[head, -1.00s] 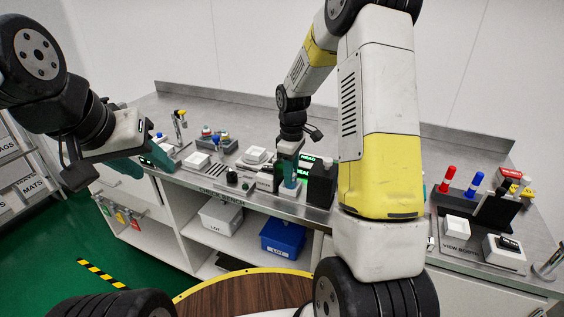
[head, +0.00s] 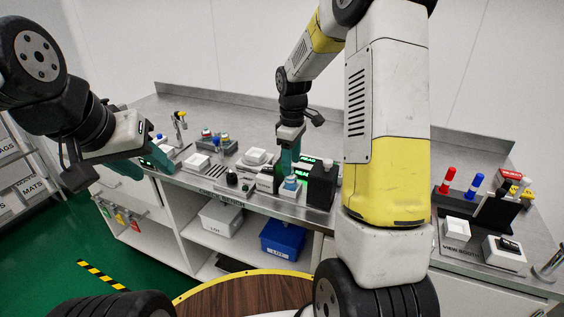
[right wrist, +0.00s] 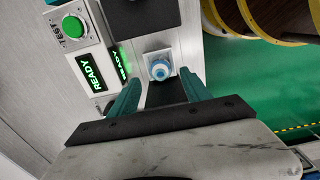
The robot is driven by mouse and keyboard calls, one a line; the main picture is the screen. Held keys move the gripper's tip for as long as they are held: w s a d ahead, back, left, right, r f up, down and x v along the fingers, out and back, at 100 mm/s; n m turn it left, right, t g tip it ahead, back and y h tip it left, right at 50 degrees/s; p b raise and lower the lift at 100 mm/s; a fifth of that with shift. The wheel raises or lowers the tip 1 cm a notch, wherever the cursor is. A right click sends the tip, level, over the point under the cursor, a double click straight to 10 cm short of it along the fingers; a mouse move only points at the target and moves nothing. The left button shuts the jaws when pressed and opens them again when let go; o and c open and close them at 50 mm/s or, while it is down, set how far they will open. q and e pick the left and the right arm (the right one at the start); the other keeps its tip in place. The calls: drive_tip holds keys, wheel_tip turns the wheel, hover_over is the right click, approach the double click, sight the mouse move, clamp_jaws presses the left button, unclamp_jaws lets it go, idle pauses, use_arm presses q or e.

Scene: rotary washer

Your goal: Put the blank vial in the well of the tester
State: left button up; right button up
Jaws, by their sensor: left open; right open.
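A small vial with a blue cap (right wrist: 160,70) stands upright in a white square block (right wrist: 158,57) at the tester; it also shows in the head view (head: 291,182). I cannot read whether it is the blank one. The tester has a green TEST button (right wrist: 73,26) and lit READY displays (right wrist: 90,72). My right gripper (right wrist: 160,92) is open and empty, its teal fingers apart with the vial ahead between them, seemingly not touching it. In the head view it hangs just above the vial (head: 289,165). My left gripper (head: 145,164) is open near the bench's left end.
A black box (head: 321,184) stands right of the vial. Several small items and a rack (head: 218,144) stand to the left. My right arm hides part of the bench.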

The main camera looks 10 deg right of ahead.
drive_tip(key=s+r+m+t, duration=0.1)
drive_tip(key=s+r+m, duration=0.1)
drive_tip(key=s+r, duration=0.45)
drive_tip(key=s+r+m+t, duration=0.1)
drive_tip(key=s+r+m, duration=0.15)
drive_tip(key=r, duration=0.75)
drive_tip(key=s+a+r+m+t+y, duration=0.2)
drive_tip(key=s+m+t, duration=0.2)
drive_tip(key=s, duration=1.1)
drive_tip(key=shift+s+m, duration=0.15)
drive_tip(key=shift+m, duration=0.9)
